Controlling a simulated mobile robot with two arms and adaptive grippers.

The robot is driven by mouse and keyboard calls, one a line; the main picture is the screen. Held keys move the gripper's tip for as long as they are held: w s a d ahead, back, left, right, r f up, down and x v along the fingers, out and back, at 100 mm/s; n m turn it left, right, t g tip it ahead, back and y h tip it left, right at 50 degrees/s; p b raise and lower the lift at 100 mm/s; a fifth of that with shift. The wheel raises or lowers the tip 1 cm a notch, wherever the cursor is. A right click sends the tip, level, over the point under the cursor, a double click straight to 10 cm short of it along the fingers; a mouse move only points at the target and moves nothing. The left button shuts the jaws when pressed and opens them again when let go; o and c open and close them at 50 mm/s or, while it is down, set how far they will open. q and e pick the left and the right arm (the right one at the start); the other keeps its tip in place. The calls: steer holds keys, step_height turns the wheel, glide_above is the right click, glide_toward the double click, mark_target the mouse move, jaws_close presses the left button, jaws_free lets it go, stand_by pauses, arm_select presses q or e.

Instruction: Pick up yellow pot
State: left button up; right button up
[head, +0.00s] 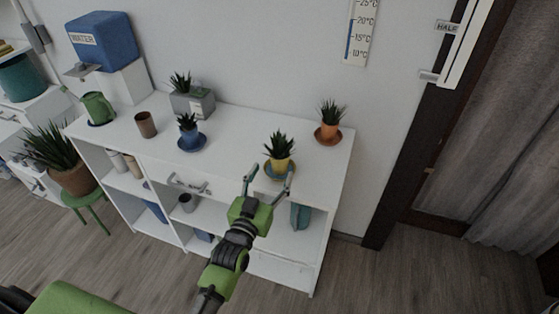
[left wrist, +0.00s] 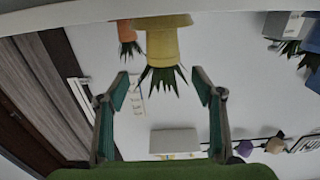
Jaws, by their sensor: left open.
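My left gripper (head: 270,177) is open and empty at the front edge of the shelf top, just in front of the pot. In the left wrist view, the left gripper's fingers (left wrist: 161,82) are spread wide, with the pot ahead between their lines. My right gripper is not seen.
The white shelf top (head: 232,145) also bears an orange pot (head: 328,132) right of the yellow one. A blue pot (head: 190,138), a brown cup (head: 146,125), a grey planter (head: 191,103) and a green can (head: 97,108) stand left. Free surface lies between the blue and yellow pots.

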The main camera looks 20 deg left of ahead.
mark_target(280, 153)
arm_select(q)
steer(key=w, duration=0.4)
steer(key=shift+d, duration=0.1)
steer(key=shift+w, duration=0.45)
steer(key=w, duration=0.4)
steer(key=shift+w+a+p, duration=0.2)
steer(key=shift+w+p, duration=0.05)
steer(key=shift+p, duration=0.1)
steer(key=shift+s, duration=0.1)
steer(key=c, duration=1.4)
